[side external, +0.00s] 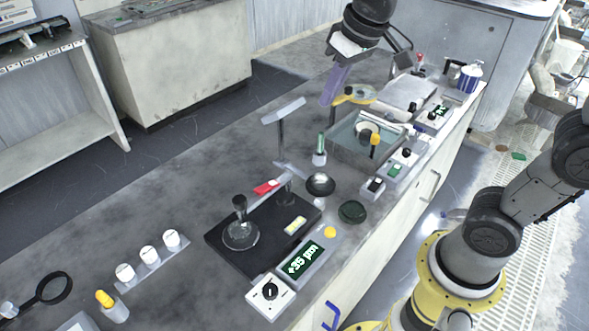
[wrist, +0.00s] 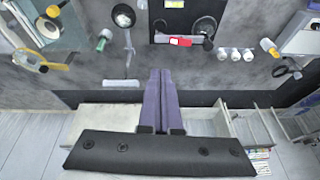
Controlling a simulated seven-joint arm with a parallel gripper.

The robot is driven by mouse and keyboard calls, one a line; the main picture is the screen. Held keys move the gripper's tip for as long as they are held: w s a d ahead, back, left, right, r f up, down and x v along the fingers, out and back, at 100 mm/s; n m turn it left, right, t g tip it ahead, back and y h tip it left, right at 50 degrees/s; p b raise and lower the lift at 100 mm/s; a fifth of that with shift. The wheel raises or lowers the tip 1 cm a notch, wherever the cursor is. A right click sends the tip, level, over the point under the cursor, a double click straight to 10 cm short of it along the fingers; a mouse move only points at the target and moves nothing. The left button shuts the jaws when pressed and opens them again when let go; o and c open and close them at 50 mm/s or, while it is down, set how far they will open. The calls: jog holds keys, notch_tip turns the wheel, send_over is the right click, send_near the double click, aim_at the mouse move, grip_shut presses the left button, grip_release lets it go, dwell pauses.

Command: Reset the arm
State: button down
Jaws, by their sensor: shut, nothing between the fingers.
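My gripper (side external: 334,84) is at the top centre of the side view, raised above the far part of the bench. In the wrist view my gripper (wrist: 160,74) shows as two long purple fingers lying side by side. They are shut with nothing between them. The fingers point down over the grey bench top (side external: 190,200) and touch nothing that I can make out.
A black platen base (side external: 225,248) with a display (side external: 302,260) sits at the front. A T-shaped stand (side external: 282,112), a clear tray (side external: 345,143) and a yellow ring tool (side external: 362,97) stand nearer my gripper. White-capped jars (side external: 148,254) line the left. The bench's left middle is clear.

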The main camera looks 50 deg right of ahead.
jog(key=s+d+f, duration=0.1)
jog(key=s+f, duration=0.1)
jog(key=s, duration=0.6)
jog(key=s+d+f+t, duration=0.1)
jog(key=s+f, duration=0.1)
jog(key=s, duration=0.6)
jog(key=shift+s+f+n+t, duration=0.3)
jog(key=shift+s+f+n, duration=0.05)
jog(key=shift+n, duration=0.05)
